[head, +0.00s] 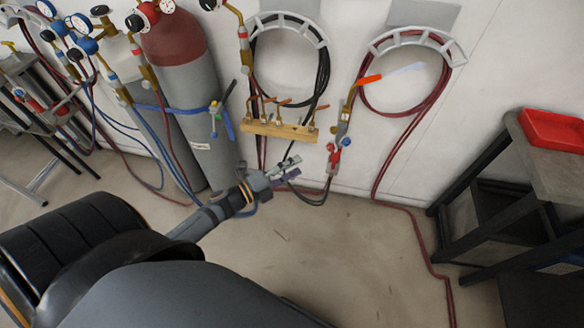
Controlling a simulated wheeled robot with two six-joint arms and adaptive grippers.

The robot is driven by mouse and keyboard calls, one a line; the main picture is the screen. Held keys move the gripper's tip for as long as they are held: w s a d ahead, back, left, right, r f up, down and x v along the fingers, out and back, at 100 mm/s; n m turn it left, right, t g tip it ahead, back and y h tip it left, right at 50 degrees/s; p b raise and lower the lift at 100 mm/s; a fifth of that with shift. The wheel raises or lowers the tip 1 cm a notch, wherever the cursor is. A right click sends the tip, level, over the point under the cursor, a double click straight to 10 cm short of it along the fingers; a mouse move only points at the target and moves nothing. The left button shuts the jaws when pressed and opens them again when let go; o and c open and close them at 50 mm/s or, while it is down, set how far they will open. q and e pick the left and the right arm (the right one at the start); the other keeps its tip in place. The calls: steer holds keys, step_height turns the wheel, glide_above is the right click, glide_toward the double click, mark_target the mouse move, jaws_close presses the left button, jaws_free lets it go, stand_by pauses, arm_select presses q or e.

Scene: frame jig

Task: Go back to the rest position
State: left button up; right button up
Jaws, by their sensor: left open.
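My left gripper (283,170) shows near the middle of the head view, at the end of my dark arm coming in from the lower left. Its fingers are apart and I see nothing between them. It appears in front of the wall, below a wooden block (278,131) with brass fittings. Whether it touches the dark hose loop behind it I cannot tell. My right gripper is not in view.
Gas cylinders, one with a red top (174,38), stand at the left wall with gauges and a blue strap. Coiled hoses (440,84) hang on wall brackets; a red hose runs across the floor. A dark-framed table (550,172) with a red tray (553,131) stands right. The middle floor is clear.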

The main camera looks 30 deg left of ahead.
arm_select(q)
steer(key=shift+s, duration=0.1)
stand_by(0.4)
steer(key=s+a+f+n+g+y, duration=0.25)
steer(key=a+f+n, duration=0.2)
steer(key=f, duration=0.45)
steer(key=s+a+f+n+g+y, duration=0.1)
steer(key=s+a+f+n+y, duration=0.3)
steer(key=f, duration=0.6)
steer(key=s+a+f+n+g+y, duration=0.25)
steer(key=f+n, duration=0.35)
steer(key=f, duration=0.3)
steer(key=s+d+f+n+g, duration=0.2)
steer(key=s+f, duration=0.4)
steer(key=s, duration=0.3)
steer(key=s+d+f+n+g, duration=0.2)
steer(key=s+f, duration=0.4)
steer(key=s, duration=0.3)
steer(key=s+d+f+n+g, duration=0.2)
steer(key=s+f+n+g, duration=0.2)
steer(key=s, duration=0.5)
step_height(320, 180, down, 2)
steer(key=shift+s+n+g, duration=0.25)
steer(key=shift+n+g, duration=0.05)
steer(key=shift+n, duration=0.25)
